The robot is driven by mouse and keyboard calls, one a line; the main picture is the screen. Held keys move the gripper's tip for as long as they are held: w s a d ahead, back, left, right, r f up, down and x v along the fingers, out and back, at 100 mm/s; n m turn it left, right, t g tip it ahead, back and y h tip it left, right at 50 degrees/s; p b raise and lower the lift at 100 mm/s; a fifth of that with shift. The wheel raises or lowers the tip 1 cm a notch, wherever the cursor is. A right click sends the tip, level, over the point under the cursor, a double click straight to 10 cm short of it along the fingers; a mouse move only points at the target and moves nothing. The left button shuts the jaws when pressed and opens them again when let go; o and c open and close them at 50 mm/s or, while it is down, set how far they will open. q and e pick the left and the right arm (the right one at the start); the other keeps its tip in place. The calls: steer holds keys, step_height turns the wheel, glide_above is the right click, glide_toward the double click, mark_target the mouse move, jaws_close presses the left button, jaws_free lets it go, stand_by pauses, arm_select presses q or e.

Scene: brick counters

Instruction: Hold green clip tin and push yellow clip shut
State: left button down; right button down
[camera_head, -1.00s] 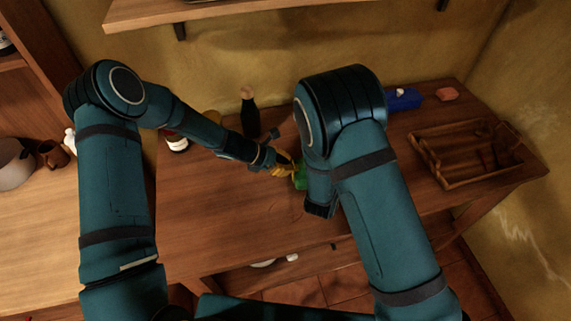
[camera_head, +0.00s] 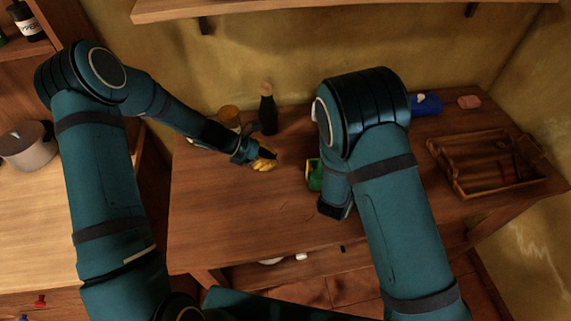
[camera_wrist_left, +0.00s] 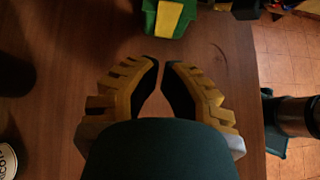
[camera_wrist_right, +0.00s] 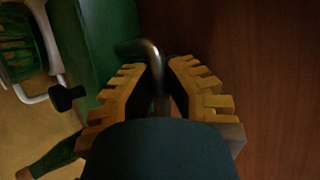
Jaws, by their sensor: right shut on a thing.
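The green tin (camera_head: 315,178) stands on the wooden counter, partly hidden behind my right arm. In the left wrist view the tin (camera_wrist_left: 150,8) is at the top edge, with the yellow clip (camera_wrist_left: 170,20) on its near side; I cannot tell whether the clip is fully shut. My right gripper (camera_wrist_right: 160,68) is shut on a thin metal bar beside a green surface of the tin (camera_wrist_right: 108,35).
A dark bottle (camera_head: 268,112) stands behind my left gripper. A wooden tray (camera_head: 450,175) is at the right, with a blue object (camera_head: 427,104) and a pink block (camera_head: 469,102) at the back. Bare counter lies in front of the left gripper. A grey pot (camera_head: 28,150) is far left.

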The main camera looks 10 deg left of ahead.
arm_select(q)
steer(key=shift+d+r+v, duration=0.1)
steer(key=shift+r+v, duration=0.05)
steer(key=shift+v, duration=1)
steer(key=shift+d+r+v, duration=0.1)
steer(key=shift+v, duration=1)
arm_select(e)
steer(key=c, duration=1)
jaws_free()
steer(key=shift+c, duration=0.2)
steer(key=shift+s, duration=0.1)
